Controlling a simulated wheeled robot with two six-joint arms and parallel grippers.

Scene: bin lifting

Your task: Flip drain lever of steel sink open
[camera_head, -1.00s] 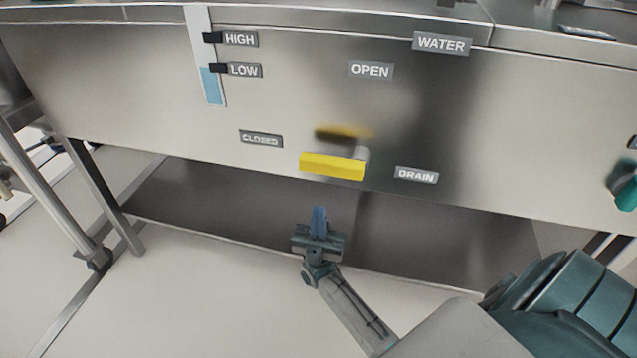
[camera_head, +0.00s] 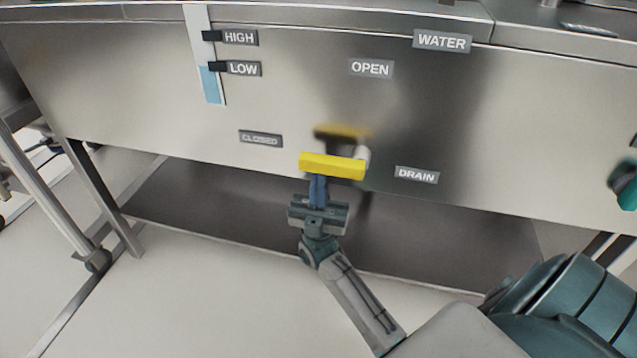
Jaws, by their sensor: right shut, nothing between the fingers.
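The yellow drain lever (camera_head: 332,166) sticks out from the front panel of the steel sink (camera_head: 480,120), its bar lying roughly level. It sits between the CLOSED label (camera_head: 261,139) and the DRAIN label (camera_head: 417,175), below the OPEN label (camera_head: 371,68). My right gripper (camera_head: 318,188) is shut and empty, with its blue fingers pointing up. Its fingertips are right at the lower edge of the lever, left of the bar's middle. I cannot tell whether they touch it. My left gripper is not in view.
A level gauge (camera_head: 208,85) with HIGH and LOW labels is at the upper left. A teal knob (camera_head: 627,190) is at the right edge. Metal legs (camera_head: 100,200) stand at the left.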

